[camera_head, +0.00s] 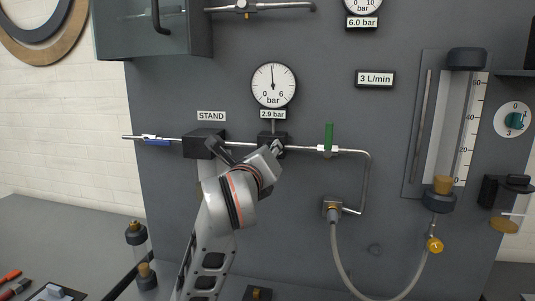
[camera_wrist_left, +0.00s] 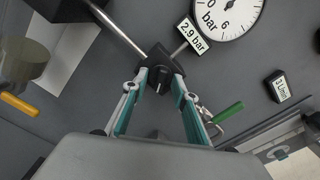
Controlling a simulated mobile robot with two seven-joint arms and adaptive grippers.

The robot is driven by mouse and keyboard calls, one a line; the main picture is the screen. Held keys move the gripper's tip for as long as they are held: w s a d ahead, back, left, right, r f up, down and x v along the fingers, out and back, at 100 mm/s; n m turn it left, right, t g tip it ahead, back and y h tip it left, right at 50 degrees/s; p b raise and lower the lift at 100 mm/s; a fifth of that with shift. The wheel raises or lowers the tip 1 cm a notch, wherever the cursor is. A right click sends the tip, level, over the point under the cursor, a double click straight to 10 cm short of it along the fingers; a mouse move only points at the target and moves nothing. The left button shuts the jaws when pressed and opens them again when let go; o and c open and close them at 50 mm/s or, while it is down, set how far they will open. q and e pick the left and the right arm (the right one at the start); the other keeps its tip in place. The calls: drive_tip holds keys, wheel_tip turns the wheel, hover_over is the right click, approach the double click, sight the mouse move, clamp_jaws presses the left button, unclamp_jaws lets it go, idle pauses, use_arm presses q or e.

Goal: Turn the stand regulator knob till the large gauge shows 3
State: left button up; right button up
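The large gauge (camera_head: 273,85) has a white dial marked 0 to 6 bar, with its needle pointing nearly straight up. Its plate (camera_head: 272,114) reads 2.9 bar. The STAND sign (camera_head: 211,116) is to its left. Below the gauge, the regulator's black block (camera_head: 267,137) sits on the pipe. Its dark knob with a pale mark (camera_wrist_left: 158,82) shows in the left wrist view. My left gripper (camera_wrist_left: 159,78) is open, with its fingertips on either side of the knob; I cannot tell whether they touch it. In the head view my left gripper (camera_head: 277,148) partly covers the block. My right gripper is not in view.
A green-handled valve (camera_head: 329,137) stands on the pipe just right of the regulator, and a blue-handled valve (camera_head: 156,141) is at the left. A black box (camera_head: 203,143) is close to my wrist. A flowmeter tube (camera_head: 447,130) is farther right.

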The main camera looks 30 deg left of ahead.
use_arm(q)
drive_tip(key=shift+s, duration=0.15)
drive_tip(key=shift+v, duration=0.9)
drive_tip(key=b+v, duration=0.2)
drive_tip(key=v, duration=0.4)
drive_tip(key=shift+b, duration=0.3)
idle(0.4)
